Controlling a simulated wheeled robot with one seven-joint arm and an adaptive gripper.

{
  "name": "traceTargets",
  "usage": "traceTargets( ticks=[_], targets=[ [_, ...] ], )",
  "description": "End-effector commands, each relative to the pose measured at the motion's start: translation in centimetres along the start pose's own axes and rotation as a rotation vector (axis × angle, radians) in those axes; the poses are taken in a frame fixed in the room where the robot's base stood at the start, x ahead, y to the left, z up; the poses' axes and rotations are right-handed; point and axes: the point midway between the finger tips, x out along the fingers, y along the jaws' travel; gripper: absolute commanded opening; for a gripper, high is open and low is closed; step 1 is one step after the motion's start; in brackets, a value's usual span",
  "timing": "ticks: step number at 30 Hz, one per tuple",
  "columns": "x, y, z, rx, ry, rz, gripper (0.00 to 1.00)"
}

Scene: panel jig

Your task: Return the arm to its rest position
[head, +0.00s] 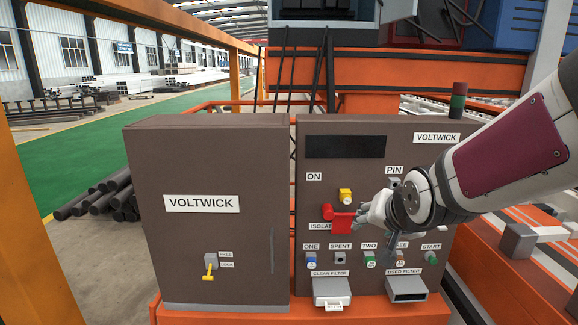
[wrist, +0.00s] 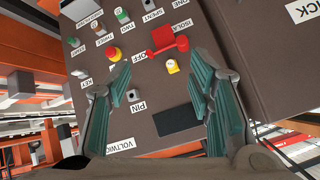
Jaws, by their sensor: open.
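My gripper (head: 372,213) is in front of the right-hand VOLTWICK panel (head: 318,179), reaching in from the right in the head view. In the wrist view its two fingers (wrist: 162,100) are spread apart with nothing between them. The red isolator handle (head: 341,221) lies just left of the fingertips in the head view; it also shows beyond the fingers in the wrist view (wrist: 164,41). I cannot tell whether the fingers touch it. A yellow knob (head: 345,195) sits above the handle. My wrist hides part of the panel's right side.
A closed brown cabinet (head: 217,240) with a yellow lock lever (head: 209,271) stands at left. Clean filter (head: 332,291) and used filter (head: 407,288) trays stick out below the button row. A stack light (head: 458,102) stands on the panel's top right.

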Motion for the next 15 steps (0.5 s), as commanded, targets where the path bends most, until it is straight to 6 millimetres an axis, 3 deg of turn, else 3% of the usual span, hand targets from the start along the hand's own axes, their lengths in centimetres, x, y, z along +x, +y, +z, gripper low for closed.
traceTargets(
  ticks=[1, 9, 15],
  targets=[
    [-2.2, 0.4, 0.5, -0.045, -0.020, 0.023, 0.48],
    [-12.4, 4.2, 6.2, -0.251, -0.205, 0.119, 0.48],
    [-18.4, 6.7, 11.0, -0.362, -0.344, 0.125, 0.48]
  ],
)
